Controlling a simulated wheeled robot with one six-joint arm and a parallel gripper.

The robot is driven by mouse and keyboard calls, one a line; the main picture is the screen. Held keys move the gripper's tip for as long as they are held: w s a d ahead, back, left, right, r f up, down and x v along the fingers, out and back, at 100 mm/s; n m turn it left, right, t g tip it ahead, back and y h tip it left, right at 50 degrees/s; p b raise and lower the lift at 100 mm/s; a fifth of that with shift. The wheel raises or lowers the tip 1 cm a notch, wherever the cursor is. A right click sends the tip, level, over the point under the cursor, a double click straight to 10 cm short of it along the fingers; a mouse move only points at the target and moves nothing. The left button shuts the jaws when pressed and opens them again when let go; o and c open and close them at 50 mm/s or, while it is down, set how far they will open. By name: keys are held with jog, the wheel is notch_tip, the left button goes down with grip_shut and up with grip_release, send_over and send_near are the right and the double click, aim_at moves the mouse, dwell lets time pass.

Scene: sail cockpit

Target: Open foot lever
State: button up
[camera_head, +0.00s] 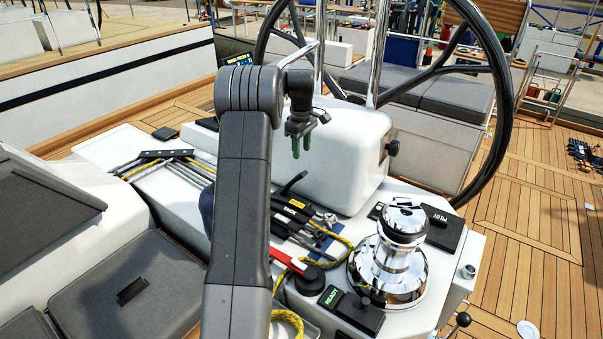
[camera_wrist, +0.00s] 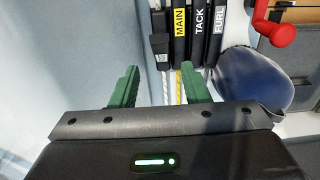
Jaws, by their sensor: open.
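A bank of black clutch levers (camera_head: 290,212) sits on the white console in the head view, one lever standing raised and the others lying flat. The wrist view shows the MAIN lever (camera_wrist: 180,32), the TACK lever (camera_wrist: 201,35) and the FURL lever (camera_wrist: 219,30) side by side. I cannot read FOOT on any lever. My gripper (camera_head: 301,146) hangs above the console, behind the levers, with green fingers apart and empty. In the wrist view its fingertips (camera_wrist: 160,76) are below the lever ends, not touching them.
A chrome winch (camera_head: 393,255) stands right of the levers, with a black PILOT box (camera_head: 442,229) beside it. A red handle (camera_head: 287,259) and yellow rope (camera_head: 338,246) lie nearby. The steering wheel (camera_head: 505,95) rises behind. A blue bag (camera_wrist: 250,78) is at the right.

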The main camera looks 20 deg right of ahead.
jog(key=p, duration=0.1)
send_over(293, 183)
jog(key=s+d, duration=0.2)
jog(key=f, duration=1)
jog(key=shift+d, duration=0.2)
jog(key=shift+w, duration=0.1)
grip_shut()
